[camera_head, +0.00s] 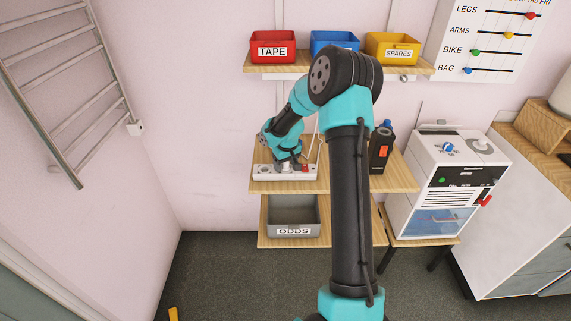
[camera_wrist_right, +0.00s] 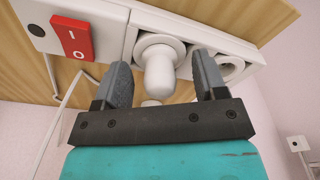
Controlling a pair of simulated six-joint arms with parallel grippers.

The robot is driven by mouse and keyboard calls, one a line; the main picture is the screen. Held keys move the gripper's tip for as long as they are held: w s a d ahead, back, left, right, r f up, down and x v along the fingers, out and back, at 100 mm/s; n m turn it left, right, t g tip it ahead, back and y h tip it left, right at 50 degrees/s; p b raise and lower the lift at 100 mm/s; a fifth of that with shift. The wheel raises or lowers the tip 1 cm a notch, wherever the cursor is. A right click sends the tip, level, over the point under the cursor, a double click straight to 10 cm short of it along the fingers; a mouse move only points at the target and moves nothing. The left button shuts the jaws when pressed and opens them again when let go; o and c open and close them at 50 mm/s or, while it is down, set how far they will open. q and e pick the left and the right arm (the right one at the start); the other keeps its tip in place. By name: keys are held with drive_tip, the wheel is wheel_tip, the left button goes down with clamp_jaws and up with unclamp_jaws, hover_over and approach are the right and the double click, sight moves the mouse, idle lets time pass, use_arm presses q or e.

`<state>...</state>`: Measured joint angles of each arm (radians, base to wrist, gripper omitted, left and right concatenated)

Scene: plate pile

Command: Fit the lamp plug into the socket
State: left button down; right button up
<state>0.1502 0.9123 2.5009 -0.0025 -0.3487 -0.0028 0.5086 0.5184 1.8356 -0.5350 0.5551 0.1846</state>
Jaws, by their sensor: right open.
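A white socket strip (camera_head: 266,173) lies on the middle wooden shelf; the right wrist view shows its front (camera_wrist_right: 108,22) with a red switch (camera_wrist_right: 72,38) and an open round socket (camera_wrist_right: 231,68). The white plug (camera_wrist_right: 160,75) has a round collar that appears to sit at a socket in the strip. How deep it sits cannot be told. My right gripper (camera_wrist_right: 161,62) is open, with one finger on each side of the plug and visible gaps. In the head view my right gripper (camera_head: 286,162) is small and partly hidden at the strip. My left gripper is not in view.
A black bottle-like object (camera_head: 381,150) stands right of my arm on the same shelf. A white cord (camera_wrist_right: 50,85) hangs near the strip. Red (camera_head: 273,50), blue and yellow bins stand on the shelf above; a grey ODDS bin (camera_head: 293,215) sits below. A white machine (camera_head: 450,165) stands right.

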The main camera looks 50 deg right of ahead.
sight(288, 172)
wheel_tip(288, 172, up, 17)
drive_tip(key=s, duration=0.2)
drive_tip(key=shift+a+r, duration=0.15)
drive_tip(key=shift+a, duration=0.15)
idle(1.0)
drive_tip(key=a+f+n+y, duration=0.1)
drive_tip(key=a+f+y, duration=0.2)
drive_tip(key=a+f, duration=1.95)
drive_tip(key=s+a+f+y, duration=0.1)
drive_tip(key=s+a+f, duration=1.3)
drive_tip(key=shift+s+g, duration=0.3)
drive_tip(key=shift+s, duration=0.05)
drive_tip(key=shift+d, duration=0.15)
